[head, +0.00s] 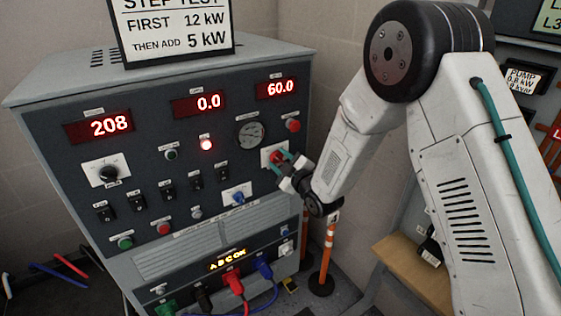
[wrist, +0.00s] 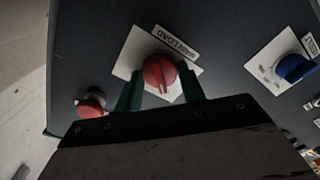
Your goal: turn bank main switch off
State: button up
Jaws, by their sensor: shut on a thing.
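The red rotary switch (wrist: 160,72) sits on a white plate on the dark panel, and its label (wrist: 175,41) is upside down in the wrist view, with "LOAD" readable. In the head view the switch (head: 276,157) shows on the right side of the panel, partly covered by my gripper (head: 281,162). In the wrist view the green fingers of my gripper (wrist: 160,88) stand on both sides of the red knob and are shut on it. The knob's ridge points roughly along the gap between the fingers.
A red button (wrist: 91,107) and a blue rotary knob (wrist: 295,68) flank the switch in the wrist view. Orange posts (head: 325,255) and a wooden bench (head: 410,270) stand to the right.

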jog(key=o, duration=1)
jog(key=shift+c, duration=0.2)
jog(key=v, duration=0.7)
jog(key=shift+s+d, duration=0.3)
